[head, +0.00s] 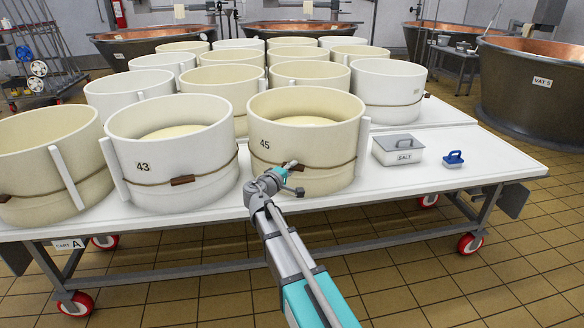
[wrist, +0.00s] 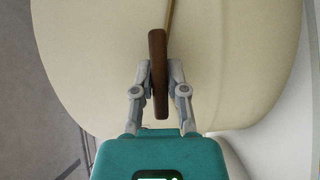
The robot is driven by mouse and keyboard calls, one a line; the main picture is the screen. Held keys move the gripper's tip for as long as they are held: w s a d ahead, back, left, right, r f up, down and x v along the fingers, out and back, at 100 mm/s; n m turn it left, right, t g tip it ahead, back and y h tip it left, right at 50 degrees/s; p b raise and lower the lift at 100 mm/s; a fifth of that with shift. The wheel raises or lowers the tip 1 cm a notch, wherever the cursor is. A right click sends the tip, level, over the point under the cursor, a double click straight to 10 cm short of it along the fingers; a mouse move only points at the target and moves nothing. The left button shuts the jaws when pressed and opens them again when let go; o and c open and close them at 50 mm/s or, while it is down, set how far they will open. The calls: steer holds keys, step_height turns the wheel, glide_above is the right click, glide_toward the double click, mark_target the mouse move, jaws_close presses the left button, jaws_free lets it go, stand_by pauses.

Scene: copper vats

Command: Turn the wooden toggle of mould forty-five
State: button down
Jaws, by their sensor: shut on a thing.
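Mould forty-five (head: 328,160) is a cream round hoop marked 45, at the front of the white table, with a cord around it. In the wrist view its pale wall (wrist: 230,70) fills most of the picture. The wooden toggle (wrist: 158,72) is a dark brown bar on the cord, upright in the wrist view. My gripper (wrist: 159,82) is shut on the toggle, one finger on each side of it. In the head view my gripper (head: 287,170) is at the front of the mould, and the toggle there is mostly hidden by it.
Mould 43 (head: 150,165) stands just left, with its own toggle (head: 183,180). A salt box (head: 398,149) and a blue-handled item (head: 453,158) are to the right on the table (head: 500,168). More moulds stand behind. The table's front right is clear.

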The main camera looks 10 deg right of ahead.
steer(key=m+p, duration=0.1)
steer(key=m, duration=0.1)
steer(key=m+y+p, duration=0.1)
steer(key=p, duration=0.1)
steer(key=shift+r+m+g, duration=0.2)
steer(key=shift+m+g, duration=0.1)
steer(key=shift+m, duration=0.1)
steer(key=m+y+p, duration=0.2)
steer(key=m, duration=0.1)
steer(key=shift+s+d+y, duration=0.1)
steer(key=shift+y, duration=0.2)
steer(key=m+y+p, duration=0.1)
steer(key=m, duration=0.1)
steer(key=shift+m+y, duration=0.3)
steer(key=shift+m, duration=0.1)
steer(key=shift+f+m+y+p, duration=0.1)
steer(key=shift+m+y+p, duration=0.25)
steer(key=shift+m+y, duration=0.95)
steer(key=shift+m, duration=0.3)
steer(key=c, duration=0.7)
jaws_free()
steer(key=shift+o, duration=0.2)
steer(key=shift+h, duration=0.3)
